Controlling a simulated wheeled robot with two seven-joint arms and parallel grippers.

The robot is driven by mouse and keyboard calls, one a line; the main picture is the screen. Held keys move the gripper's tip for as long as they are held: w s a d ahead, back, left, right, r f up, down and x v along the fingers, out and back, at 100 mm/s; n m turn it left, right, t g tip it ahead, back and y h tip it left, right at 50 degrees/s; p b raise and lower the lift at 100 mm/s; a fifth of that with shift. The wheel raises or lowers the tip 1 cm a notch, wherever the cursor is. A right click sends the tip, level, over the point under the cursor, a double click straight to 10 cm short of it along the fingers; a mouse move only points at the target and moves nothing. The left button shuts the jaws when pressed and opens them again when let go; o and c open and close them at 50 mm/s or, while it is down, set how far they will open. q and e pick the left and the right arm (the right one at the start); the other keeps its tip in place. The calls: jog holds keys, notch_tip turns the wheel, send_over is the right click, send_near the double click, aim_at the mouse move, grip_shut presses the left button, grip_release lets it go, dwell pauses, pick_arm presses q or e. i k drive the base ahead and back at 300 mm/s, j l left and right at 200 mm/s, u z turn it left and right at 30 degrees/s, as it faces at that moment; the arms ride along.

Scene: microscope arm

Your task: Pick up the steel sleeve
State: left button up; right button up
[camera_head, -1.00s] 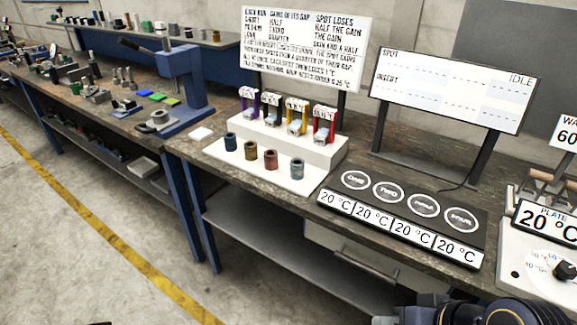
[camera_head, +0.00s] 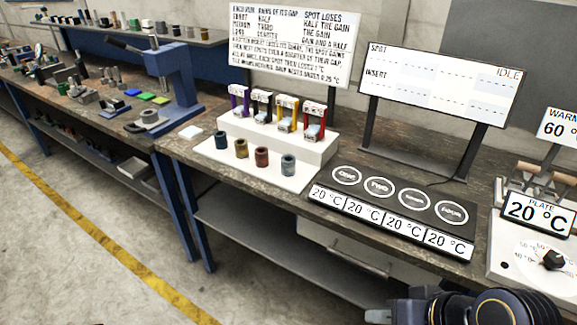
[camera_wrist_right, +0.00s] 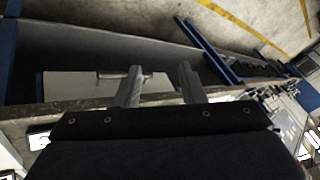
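The steel sleeve (camera_head: 288,165), a short grey hollow cylinder, stands upright at the right end of a row on a white board (camera_head: 220,157). Blue (camera_head: 221,140), olive-brown (camera_head: 241,148) and copper-red (camera_head: 261,157) sleeves stand to its left. My right arm shows at the bottom right of the head view, well right of and nearer than the sleeve. In the right wrist view my right gripper (camera_wrist_right: 160,80) has its two fingers apart with nothing between them. The steel sleeve cannot be made out in that view. My left gripper is not in view.
Behind the sleeves, a raised white block (camera_head: 275,138) holds several coloured stands. To the right lie a dark plate with numbered circles (camera_head: 395,197), a display board (camera_head: 440,85) and a hot-plate unit (camera_head: 535,250). A blue press (camera_head: 180,90) stands left. The bench's front edge is clear.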

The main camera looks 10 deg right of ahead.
aim_at(287, 161)
jog(key=i+j+z, duration=0.3)
jog(key=i+j, duration=0.2)
jog(key=i+j+z, duration=0.15)
jog(key=j, duration=0.25)
jog(key=i+j+z, duration=0.15)
jog(key=i+j, duration=0.15)
jog(key=i+j+z, duration=0.1)
jog(key=j, duration=0.35)
jog(key=i+j+z, duration=0.15)
jog(key=i+j, duration=0.15)
jog(key=j, duration=0.1)
